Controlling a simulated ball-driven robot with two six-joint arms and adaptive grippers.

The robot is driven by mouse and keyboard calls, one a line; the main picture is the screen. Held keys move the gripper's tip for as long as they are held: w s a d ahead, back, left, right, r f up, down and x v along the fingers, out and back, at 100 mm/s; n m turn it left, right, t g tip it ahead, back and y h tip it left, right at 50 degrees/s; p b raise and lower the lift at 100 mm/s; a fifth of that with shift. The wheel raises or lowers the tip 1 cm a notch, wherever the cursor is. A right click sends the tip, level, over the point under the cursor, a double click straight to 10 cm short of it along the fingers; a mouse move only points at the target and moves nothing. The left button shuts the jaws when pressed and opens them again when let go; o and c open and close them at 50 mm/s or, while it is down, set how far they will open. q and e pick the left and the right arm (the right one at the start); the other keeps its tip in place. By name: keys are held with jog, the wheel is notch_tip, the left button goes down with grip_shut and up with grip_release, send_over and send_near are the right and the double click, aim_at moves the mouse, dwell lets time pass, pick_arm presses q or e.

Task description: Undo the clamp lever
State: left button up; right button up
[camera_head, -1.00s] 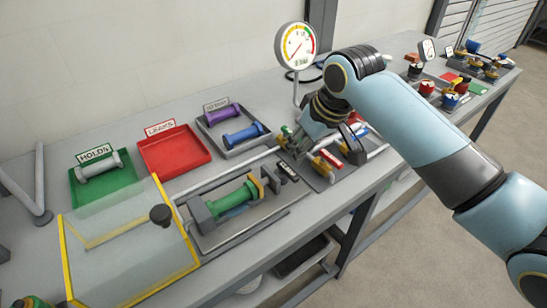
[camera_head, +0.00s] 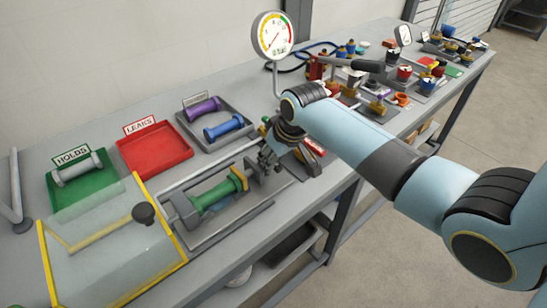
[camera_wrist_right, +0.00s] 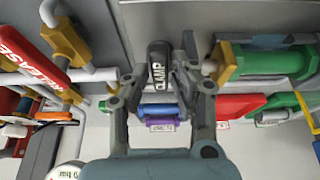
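The black clamp lever (camera_wrist_right: 158,62), marked CLAMP in white, stands out in the right wrist view. My right gripper (camera_wrist_right: 158,78) is open, with a finger on either side of the lever. The right finger looks close to the lever; I cannot tell whether it touches. In the head view my right gripper (camera_head: 268,160) is at the right end of the test fixture, beside the green cylinder (camera_head: 218,194), and hides the lever. The green cylinder (camera_wrist_right: 265,62) also shows in the wrist view, right of the lever. My left gripper is not in view.
A hinged clear guard (camera_head: 105,245) with yellow edges stands left of the fixture. Behind are the green HOLDS tray (camera_head: 85,195), red LEAKS tray (camera_head: 155,152) and a grey tray (camera_head: 245,140). A gauge (camera_head: 272,35) rises behind my arm. A red RELEASE lever (camera_wrist_right: 25,55) is near.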

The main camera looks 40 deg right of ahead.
grip_shut()
